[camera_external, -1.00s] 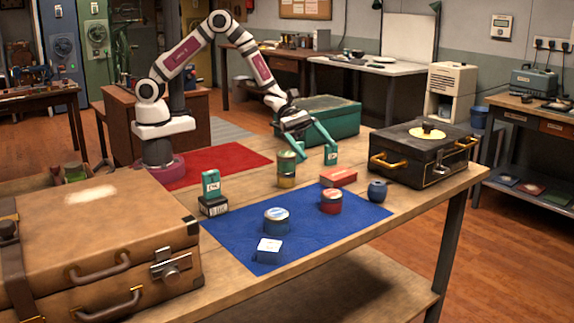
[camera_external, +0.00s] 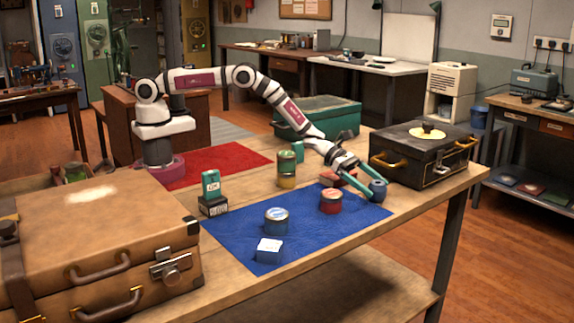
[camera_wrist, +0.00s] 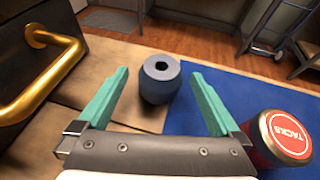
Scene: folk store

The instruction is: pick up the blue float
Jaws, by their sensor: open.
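The blue float (camera_external: 377,190) is a small round dark-blue piece with a hole in its top. It stands at the right corner of the blue cloth, near the black case. In the wrist view the float (camera_wrist: 160,79) sits between and slightly beyond the two green fingertips. My gripper (camera_external: 371,196) is open, its green fingers (camera_wrist: 160,85) spread to either side of the float with gaps visible. Nothing is held.
A red box (camera_external: 330,181) lies partly behind my gripper. The blue cloth (camera_external: 320,240) has clear patches.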

